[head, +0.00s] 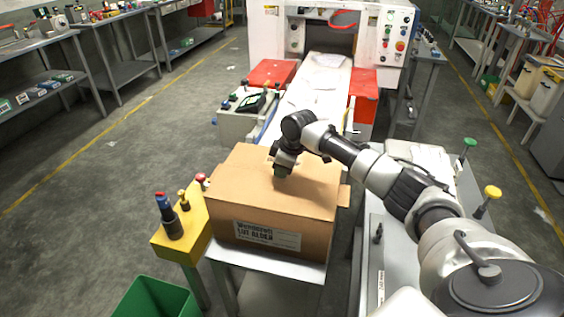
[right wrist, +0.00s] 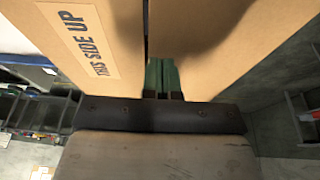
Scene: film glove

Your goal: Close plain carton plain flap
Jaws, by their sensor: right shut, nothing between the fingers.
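The plain carton (head: 270,225) is a brown cardboard box with a printed label on its front, standing on a small metal table. Its top panels (head: 235,180) look flat or nearly flat in the head view. A small flap (head: 343,195) sticks out at its right end. My right gripper (head: 280,174) is over the carton's top, pointing down. In the right wrist view its green fingertips (right wrist: 163,78) are together and empty, at a dark gap between two cardboard panels. The left panel (right wrist: 85,40) carries a "THIS SIDE UP" label. I cannot tell whether the fingertips touch the cardboard. My left gripper is out of view.
A yellow stand (head: 183,232) with a dark blue bottle-like item (head: 168,216) is left of the carton. A green bin (head: 152,300) is at the front left. A white machine with a conveyor (head: 318,85) stands behind. Grey floor is open at left.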

